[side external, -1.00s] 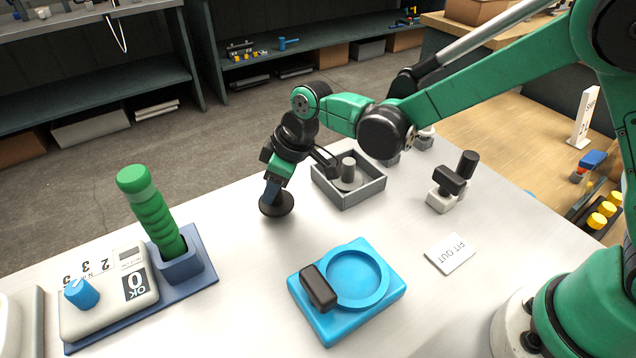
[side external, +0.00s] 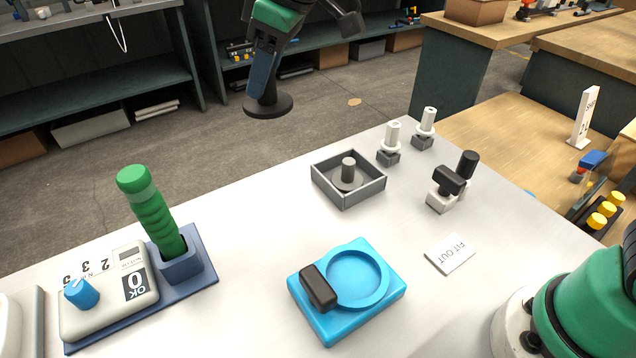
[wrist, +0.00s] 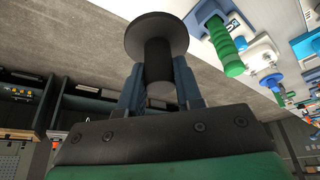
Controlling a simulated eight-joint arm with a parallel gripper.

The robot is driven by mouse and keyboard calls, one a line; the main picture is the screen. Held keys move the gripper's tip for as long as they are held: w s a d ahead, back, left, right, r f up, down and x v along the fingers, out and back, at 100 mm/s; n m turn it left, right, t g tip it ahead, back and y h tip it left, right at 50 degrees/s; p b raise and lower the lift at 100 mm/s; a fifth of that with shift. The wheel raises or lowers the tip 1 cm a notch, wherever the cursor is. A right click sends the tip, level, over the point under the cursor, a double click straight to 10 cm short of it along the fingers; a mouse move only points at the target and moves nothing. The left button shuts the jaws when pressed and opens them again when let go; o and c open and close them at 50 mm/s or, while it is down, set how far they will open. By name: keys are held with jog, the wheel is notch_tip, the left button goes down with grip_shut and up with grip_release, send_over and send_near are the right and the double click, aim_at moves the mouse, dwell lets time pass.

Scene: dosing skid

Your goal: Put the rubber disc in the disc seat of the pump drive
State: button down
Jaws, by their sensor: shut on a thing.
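My gripper (side external: 262,82) is shut on the stem of the black rubber disc (side external: 268,106) and holds it high, beyond the table's far edge in the side view. The wrist view shows the disc (wrist: 156,32) at the fingertips, with its stem between the two fingers (wrist: 160,85). The blue pump drive (side external: 325,322) stands at the front of the table. Its round recess, which looks like the disc seat (side external: 354,276), is empty. A black block (side external: 318,288) sits at the recess's left edge.
A grey tray (side external: 371,193) holds a grey disc with a post (side external: 348,170). A green ribbed handle (side external: 157,215) stands upright beside a dial box (side external: 110,300) at the left. A black-topped clamp (side external: 449,181) and a "FIT OUT" card (side external: 450,254) are at the right.

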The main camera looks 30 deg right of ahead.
jog(key=s+d+r, duration=0.2)
jog(key=s, duration=1.4)
notch_tip(320, 180, down, 20)
jog(key=shift+r, duration=0.1)
jog(key=c, duration=0.6)
grip_release()
jog(key=shift+v, duration=5.8)
jog(key=w+d+f+m+t+h, duration=0.1)
jog(key=w+d+m+t, duration=0.1)
jog(key=w+d+m, duration=0.2)
jog(key=w+d+f+m+t+h, duration=0.1)
jog(key=w+d+m, duration=0.3)
jog(key=d, duration=0.4)
jog(key=shift+m+t+h, duration=0.5)
jog(key=shift+h, duration=0.1)
